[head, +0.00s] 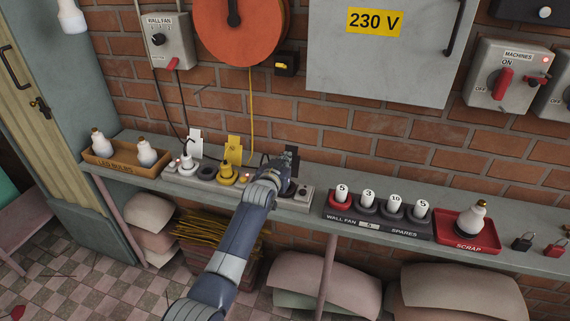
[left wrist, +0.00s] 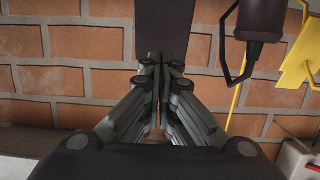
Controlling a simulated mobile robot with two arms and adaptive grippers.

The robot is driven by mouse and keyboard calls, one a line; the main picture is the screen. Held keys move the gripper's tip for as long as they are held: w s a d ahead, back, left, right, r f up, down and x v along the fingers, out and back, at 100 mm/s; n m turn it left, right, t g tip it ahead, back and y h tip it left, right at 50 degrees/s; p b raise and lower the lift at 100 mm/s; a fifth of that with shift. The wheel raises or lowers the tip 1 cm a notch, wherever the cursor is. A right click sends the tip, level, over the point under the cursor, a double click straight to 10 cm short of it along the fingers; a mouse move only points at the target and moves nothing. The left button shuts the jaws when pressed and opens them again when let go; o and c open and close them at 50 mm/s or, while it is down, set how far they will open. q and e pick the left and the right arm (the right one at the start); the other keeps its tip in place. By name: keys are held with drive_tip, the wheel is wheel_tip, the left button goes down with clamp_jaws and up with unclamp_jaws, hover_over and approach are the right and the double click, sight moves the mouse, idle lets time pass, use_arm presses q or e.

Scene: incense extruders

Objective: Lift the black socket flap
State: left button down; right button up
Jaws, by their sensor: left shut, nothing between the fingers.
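The black socket flap (head: 292,154) stands roughly upright at the right end of the socket strip on the shelf. In the left wrist view a dark flat panel, which looks like this flap (left wrist: 165,25), rises beyond my fingertips. My left gripper (head: 281,174) is shut and empty, right at the flap and in front of its socket. In the left wrist view its fingers (left wrist: 165,72) are together at the panel's lower edge; I cannot tell whether they touch it. My gripper partly hides the black socket. My right gripper is not in view.
A yellow flap (head: 233,150) and a white flap (head: 196,143) stand upright to the left. A tray of bulbs (head: 126,165) is at the far left. The spares rack (head: 376,222) and red scrap tray (head: 468,238) are to the right. The brick wall is close behind.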

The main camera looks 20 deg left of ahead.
use_arm(q)
drive_tip(key=shift+w+f+b, duration=0.1)
drive_tip(key=shift+w+b, duration=0.4)
drive_tip(key=shift+b, duration=0.15)
drive_tip(key=shift+w+b, duration=0.55)
drive_tip(key=shift+w, duration=0.15)
drive_tip(key=shift+s+r+p, duration=0.15)
drive_tip(key=shift+r+p, duration=0.1)
drive_tip(key=shift+p, duration=0.05)
drive_tip(key=p+v, duration=0.8)
drive_tip(key=p, duration=0.1)
